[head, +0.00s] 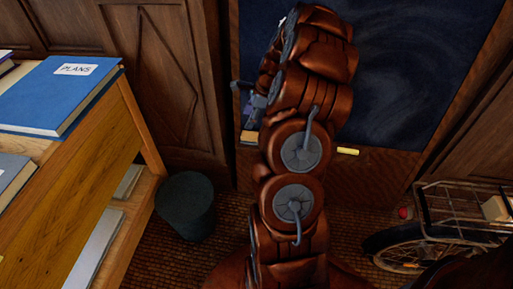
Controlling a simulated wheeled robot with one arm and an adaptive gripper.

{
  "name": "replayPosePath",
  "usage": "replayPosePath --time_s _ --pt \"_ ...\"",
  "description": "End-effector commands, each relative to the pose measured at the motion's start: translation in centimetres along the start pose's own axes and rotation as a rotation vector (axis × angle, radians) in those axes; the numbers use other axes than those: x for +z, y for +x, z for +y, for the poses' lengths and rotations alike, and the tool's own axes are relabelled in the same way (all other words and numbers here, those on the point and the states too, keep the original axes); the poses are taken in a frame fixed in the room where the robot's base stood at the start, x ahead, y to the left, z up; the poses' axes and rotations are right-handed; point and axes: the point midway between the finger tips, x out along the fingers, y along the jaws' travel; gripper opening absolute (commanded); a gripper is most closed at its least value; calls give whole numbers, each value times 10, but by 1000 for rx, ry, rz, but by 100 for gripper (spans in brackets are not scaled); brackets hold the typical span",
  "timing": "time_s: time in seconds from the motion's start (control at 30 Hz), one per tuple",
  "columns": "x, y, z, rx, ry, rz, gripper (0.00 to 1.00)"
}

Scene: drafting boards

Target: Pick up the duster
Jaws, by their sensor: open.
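My copper-coloured arm reaches up the middle of the head view to a dark chalkboard. My gripper (246,98) shows as grey parts left of the arm, in front of the board's left edge; it is open, and most of it is hidden by the arm. A small tan block (249,137) shows below the gripper at the board's lower left, partly behind the arm. It may be the duster, but too little of it shows to be sure. I see nothing held in the gripper.
A yellow piece (348,151) lies at the chalkboard's (420,70) lower edge. A wooden desk (75,190) with a blue "PLANS" book (50,98) stands left. A dark bin (186,205) stands beside it. A bicycle (440,235) with a rack is at the lower right.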

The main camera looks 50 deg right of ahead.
Motion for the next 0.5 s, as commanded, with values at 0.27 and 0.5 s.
replayPosePath --time_s 0.27,0.5 --pt "-80 42 -23 -54 251 5 65" --pt "-86 59 -26 -58 276 4 65"
